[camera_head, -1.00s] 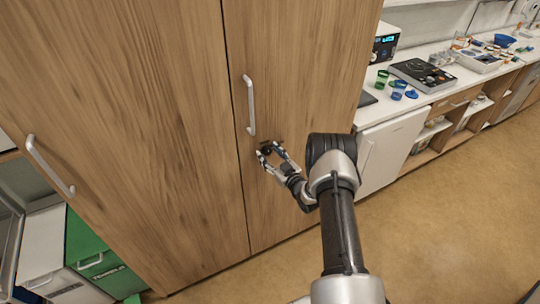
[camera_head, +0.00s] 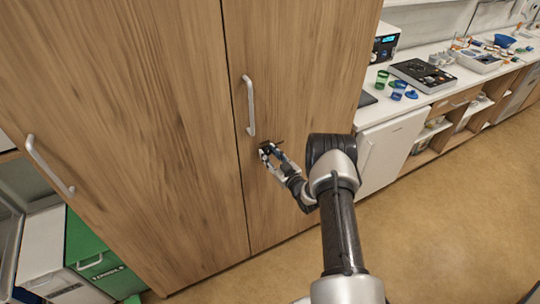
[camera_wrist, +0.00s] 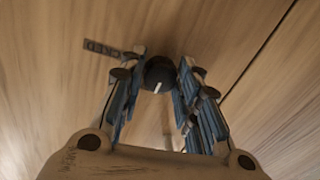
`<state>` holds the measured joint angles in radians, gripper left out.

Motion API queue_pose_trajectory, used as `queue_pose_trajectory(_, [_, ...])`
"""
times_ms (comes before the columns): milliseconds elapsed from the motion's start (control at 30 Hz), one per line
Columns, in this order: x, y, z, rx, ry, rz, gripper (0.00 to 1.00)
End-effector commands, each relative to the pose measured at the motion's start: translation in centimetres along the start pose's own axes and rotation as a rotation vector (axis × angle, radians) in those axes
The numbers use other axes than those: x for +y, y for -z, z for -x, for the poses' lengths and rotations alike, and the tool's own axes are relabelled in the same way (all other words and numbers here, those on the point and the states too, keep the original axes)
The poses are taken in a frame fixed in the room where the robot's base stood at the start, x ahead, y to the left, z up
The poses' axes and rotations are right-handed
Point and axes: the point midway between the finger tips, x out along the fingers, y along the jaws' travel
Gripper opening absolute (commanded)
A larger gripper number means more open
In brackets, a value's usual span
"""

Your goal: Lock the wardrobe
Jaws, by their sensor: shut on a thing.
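The wooden wardrobe (camera_head: 150,130) fills the left and middle of the head view, with both doors closed. A dark round lock knob (camera_wrist: 160,73) with a white mark sits on the right door. My gripper (camera_head: 269,150) is at the right door, just below the handle (camera_head: 250,105). In the wrist view my gripper (camera_wrist: 157,80) has its blue-padded fingers on either side of the knob, shut on it. In the head view the gripper hides most of the knob.
A white counter (camera_head: 440,88) with a hotplate, cups and trays runs to the right of the wardrobe. A white cabinet stands under it. The left door's handle (camera_head: 48,165) is well apart from my gripper. The floor (camera_head: 440,220) at the right is clear.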

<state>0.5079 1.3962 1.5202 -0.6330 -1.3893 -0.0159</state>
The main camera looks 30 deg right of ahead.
Motion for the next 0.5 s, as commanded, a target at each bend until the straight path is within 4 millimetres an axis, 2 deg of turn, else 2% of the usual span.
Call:
queue_pose_trajectory(267, [-0.11,-0.31,-0.03,0.008,0.0,-0.108,0.07])
queue_pose_trajectory(500, [-0.18,-0.43,-0.05,0.023,-0.002,-0.305,0.06])
